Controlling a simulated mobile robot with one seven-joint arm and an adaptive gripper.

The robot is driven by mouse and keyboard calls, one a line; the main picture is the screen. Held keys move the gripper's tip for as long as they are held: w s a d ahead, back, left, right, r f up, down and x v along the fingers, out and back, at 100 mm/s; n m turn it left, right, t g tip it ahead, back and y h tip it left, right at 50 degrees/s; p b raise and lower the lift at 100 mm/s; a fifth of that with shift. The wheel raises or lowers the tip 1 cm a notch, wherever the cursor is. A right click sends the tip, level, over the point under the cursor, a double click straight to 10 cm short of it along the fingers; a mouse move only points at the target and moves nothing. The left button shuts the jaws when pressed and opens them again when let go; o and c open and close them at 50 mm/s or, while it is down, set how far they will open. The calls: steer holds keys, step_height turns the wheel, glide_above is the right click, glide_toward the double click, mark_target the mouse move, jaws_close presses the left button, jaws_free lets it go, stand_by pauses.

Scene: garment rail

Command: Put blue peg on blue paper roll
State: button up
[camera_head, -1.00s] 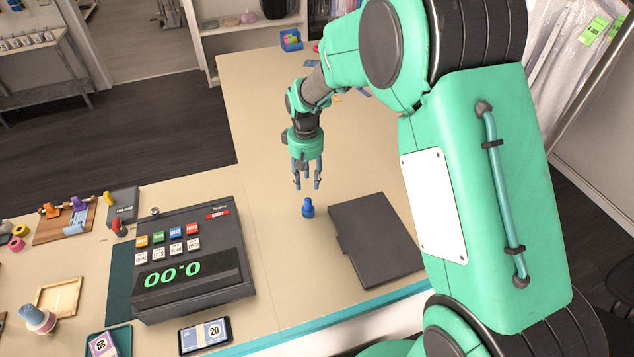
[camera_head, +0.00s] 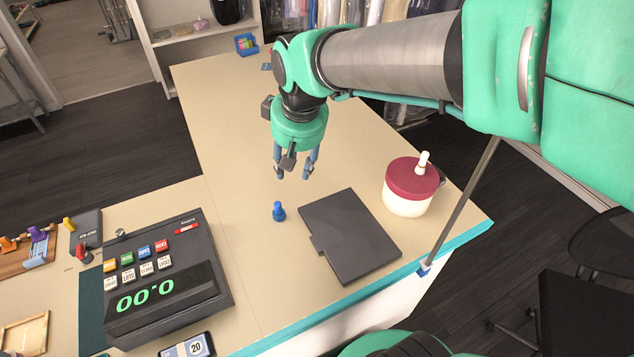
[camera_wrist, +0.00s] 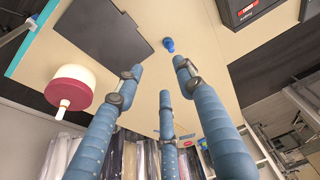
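The blue peg (camera_head: 279,211) stands upright on the counter between the cash register and a dark flat folder. It also shows near the top of the wrist view (camera_wrist: 169,45), beyond my fingertips. My gripper (camera_head: 293,174) hangs over the counter, farther back and slightly right of the peg, and does not touch it. In the wrist view its three fingers (camera_wrist: 160,80) are spread apart with nothing between them. I cannot make out a blue paper roll in the current views.
The grey register (camera_head: 165,270) stands at left. The dark folder (camera_head: 350,238) lies right of the peg. A white canister with a red lid (camera_head: 409,187) stands near the right edge. A small blue bin (camera_head: 246,45) is at the far end. The counter behind the peg is mostly clear.

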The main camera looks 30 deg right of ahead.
steer(key=s+r+m+t, duration=0.1)
steer(key=s+r, duration=0.3)
steer(key=s, duration=1.2)
steer(key=shift+s+t, duration=0.15)
steer(key=shift+t, duration=0.55)
step_height(320, 180, down, 6)
steer(key=b, duration=0.6)
steer(key=shift+f, duration=0.15)
